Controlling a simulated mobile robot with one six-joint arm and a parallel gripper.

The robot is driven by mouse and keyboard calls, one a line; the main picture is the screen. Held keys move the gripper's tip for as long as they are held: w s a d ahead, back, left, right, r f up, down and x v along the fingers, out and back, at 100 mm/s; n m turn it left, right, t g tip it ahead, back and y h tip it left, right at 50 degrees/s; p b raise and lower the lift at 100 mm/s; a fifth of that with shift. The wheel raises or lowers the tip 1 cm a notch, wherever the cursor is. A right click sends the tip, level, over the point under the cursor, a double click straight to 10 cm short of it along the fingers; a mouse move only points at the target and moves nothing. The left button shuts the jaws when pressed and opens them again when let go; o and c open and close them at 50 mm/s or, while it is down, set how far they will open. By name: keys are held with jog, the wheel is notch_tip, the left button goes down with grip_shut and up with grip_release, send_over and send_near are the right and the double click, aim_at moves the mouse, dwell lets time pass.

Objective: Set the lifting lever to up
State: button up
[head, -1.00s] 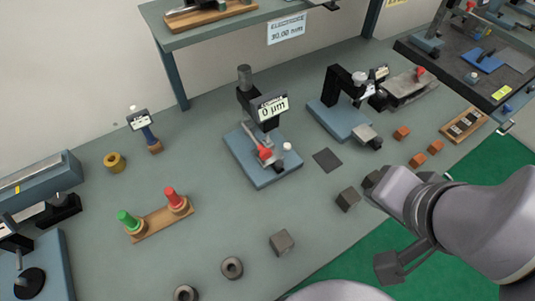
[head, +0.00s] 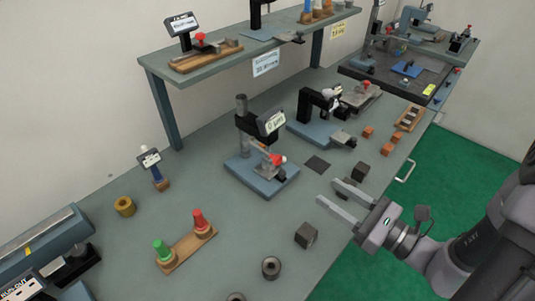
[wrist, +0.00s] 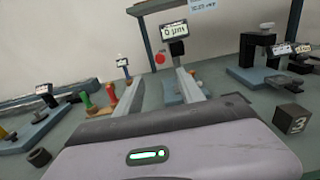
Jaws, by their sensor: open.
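The blue-based gauge stand (head: 262,178) with a tilted 0 µm display (head: 271,123) stands in the middle of the bench. A lever with a red knob (head: 277,158) is at its front, above the small work table; its exact position is hard to tell. In the wrist view, the display (wrist: 174,31) and red knob (wrist: 160,58) show ahead, between and beyond the fingers. My gripper (head: 326,190) is open and empty, in front and to the right of the stand, apart from it. Its fingers also show in the wrist view (wrist: 160,85).
Dark cubes (head: 306,235) and (head: 360,171) lie near the gripper. A second blue-based device (head: 322,130) stands behind right, and a red-and-green plug gauge holder (head: 187,248) lies front left. A shelf (head: 230,62) overhangs the back. A dark flat square (head: 317,165) lies right of the stand.

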aim_at(280, 160)
jog(key=b+x, duration=0.4)
jog(key=x, duration=1.2)
jog(key=shift+w+a, duration=0.25)
jog(key=shift+w, duration=0.05)
jog(key=shift+c, duration=0.5)
grip_shut()
